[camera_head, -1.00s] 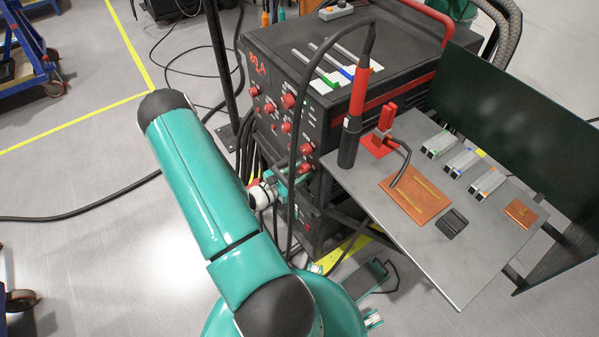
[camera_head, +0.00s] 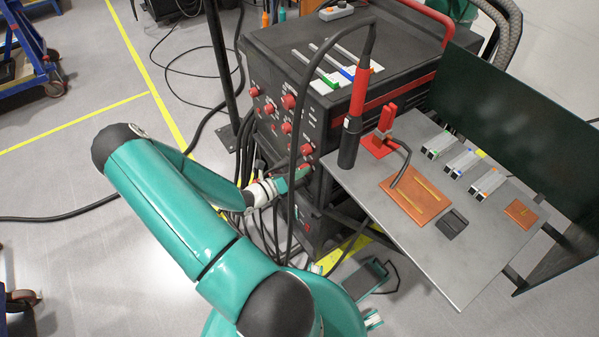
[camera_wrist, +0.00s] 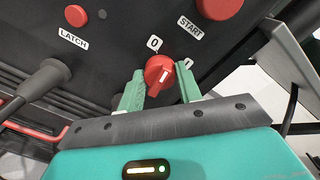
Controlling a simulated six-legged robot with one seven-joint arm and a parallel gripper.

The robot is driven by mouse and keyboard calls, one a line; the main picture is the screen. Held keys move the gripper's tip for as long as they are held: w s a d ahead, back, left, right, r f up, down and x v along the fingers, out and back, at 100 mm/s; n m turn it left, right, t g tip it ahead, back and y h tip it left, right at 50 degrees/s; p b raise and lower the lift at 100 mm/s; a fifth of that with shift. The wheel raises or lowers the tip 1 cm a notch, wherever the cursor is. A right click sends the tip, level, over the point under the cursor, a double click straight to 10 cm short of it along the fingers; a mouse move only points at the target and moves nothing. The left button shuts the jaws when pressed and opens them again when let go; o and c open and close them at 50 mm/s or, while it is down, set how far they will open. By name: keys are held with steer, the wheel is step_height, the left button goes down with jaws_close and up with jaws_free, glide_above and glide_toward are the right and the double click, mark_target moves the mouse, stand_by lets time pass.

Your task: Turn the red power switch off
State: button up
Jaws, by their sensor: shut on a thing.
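The red power switch (camera_wrist: 157,70) is a round knob with a white mark on the dark front panel of the welding machine (camera_head: 285,120). A "0" label (camera_wrist: 154,43) is above it, and a second label (camera_wrist: 188,62), hard to read, is to its upper right. The white mark is tilted, leaning toward the upper right. My gripper (camera_wrist: 160,78) has its two green fingers on either side of the knob and is shut on it. In the head view my gripper (camera_head: 298,180) is at the lower front panel, and the switch is hidden there.
A red START button (camera_wrist: 219,6) and a red LATCH button (camera_wrist: 76,15) are above the switch. A black cable plug (camera_wrist: 45,80) is on the left. Cables hang around the panel. A metal table (camera_head: 440,260) with a torch holder (camera_head: 378,142) and copper plates is on the right.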

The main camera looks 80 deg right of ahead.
steer(key=n, duration=0.3)
steer(key=shift+w+n, duration=0.1)
steer(key=shift+n, duration=0.2)
steer(key=shift+n+y, duration=0.3)
steer(key=shift+n, duration=1.4)
steer(key=o, duration=1)
steer(key=v, duration=1.3)
steer(key=shift+w+a+f, duration=0.15)
steer(key=shift+w+a, duration=0.05)
steer(key=shift+w, duration=0.1)
